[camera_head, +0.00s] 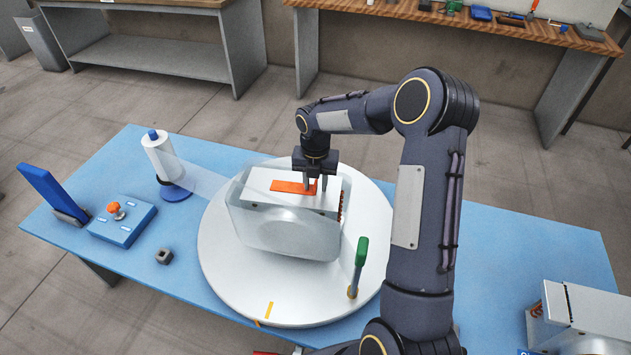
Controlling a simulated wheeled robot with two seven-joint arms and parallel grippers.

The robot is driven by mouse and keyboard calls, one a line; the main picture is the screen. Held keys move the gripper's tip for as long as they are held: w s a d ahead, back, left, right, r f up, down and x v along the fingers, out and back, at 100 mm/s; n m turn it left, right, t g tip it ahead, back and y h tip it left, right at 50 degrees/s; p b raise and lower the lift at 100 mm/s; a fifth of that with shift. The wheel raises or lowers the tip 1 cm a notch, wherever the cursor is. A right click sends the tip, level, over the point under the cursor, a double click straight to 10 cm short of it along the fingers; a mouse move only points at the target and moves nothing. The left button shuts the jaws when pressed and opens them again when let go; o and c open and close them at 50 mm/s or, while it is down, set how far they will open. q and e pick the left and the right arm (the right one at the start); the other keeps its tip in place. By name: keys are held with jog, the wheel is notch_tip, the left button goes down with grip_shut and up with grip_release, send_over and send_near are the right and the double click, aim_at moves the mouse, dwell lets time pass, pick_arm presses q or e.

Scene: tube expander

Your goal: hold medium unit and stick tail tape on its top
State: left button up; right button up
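The medium unit, a pale grey box (290,230) with a rounded front panel, stands on the round white turntable (225,285). A flat orange strip (288,186), which looks like the tail tape, lies on its top. My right gripper (314,186) points down over the top of the unit, at the right end of the strip. Its two fingers are apart with a gap between them; whether the tips touch the strip or the top is too small to tell. Clear film (200,180) runs from the white roll (163,157) to the unit. My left gripper is not in view.
A green-handled tool (360,255) stands on the turntable's front right. A blue control box (123,222) with an orange knob, a small dark block (164,256) and a blue upright panel (50,190) are left. Another unit (580,310) sits at the right of the blue table (540,245).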

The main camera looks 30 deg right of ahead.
notch_tip(320, 180, up, 7)
jog(key=shift+r+b, duration=0.2)
jog(key=shift+b, duration=0.25)
jog(key=shift+r, duration=0.2)
dwell(0.4)
